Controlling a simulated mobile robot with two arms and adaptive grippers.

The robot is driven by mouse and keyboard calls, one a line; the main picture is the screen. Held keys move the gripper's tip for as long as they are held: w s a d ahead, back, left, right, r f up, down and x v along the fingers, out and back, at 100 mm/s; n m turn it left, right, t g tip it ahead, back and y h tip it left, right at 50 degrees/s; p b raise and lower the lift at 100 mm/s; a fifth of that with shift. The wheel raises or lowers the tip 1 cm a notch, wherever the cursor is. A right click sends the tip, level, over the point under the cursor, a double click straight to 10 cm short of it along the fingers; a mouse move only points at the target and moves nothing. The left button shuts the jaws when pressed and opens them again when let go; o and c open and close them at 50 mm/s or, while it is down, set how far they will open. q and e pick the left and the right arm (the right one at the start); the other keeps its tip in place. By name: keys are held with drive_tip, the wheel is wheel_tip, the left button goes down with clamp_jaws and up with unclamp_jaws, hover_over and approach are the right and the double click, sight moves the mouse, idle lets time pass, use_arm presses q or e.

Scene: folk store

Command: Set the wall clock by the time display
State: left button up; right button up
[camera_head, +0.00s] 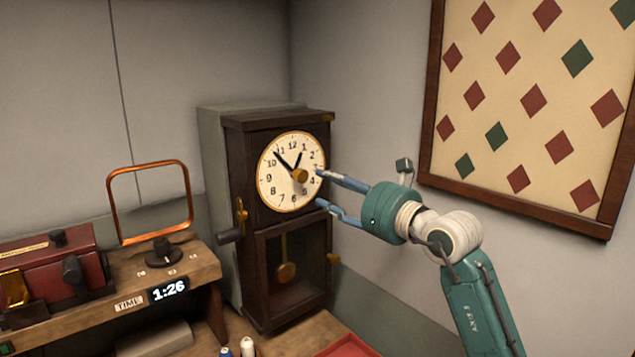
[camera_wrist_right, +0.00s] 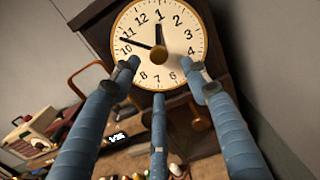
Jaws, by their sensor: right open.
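The wall clock (camera_head: 262,192) is a dark wooden case with a round cream dial, standing in the corner. Its short hand points close to 1 and its long hand between 10 and 11. A brass knob (camera_head: 300,176) sits at the dial's middle; it also shows in the wrist view (camera_wrist_right: 158,53). The time display (camera_head: 169,289) reads 1:26. My right gripper (camera_head: 320,188) is open in front of the dial's right side. In the wrist view its three blue fingers (camera_wrist_right: 160,75) are spread around and below the knob, with no clear contact visible. My left gripper is out of view.
Small bottles (camera_head: 248,346) and a red tray (camera_head: 347,346) are below. A diamond-patterned board (camera_head: 535,100) hangs at right.

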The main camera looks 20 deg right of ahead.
sight(304, 177)
drive_tip(key=shift+p+x, duration=0.7)
drive_tip(key=shift+x, duration=3.95)
drive_tip(key=shift+a, duration=0.1)
drive_tip(key=shift+c, duration=0.3)
drive_tip(key=c, duration=0.7)
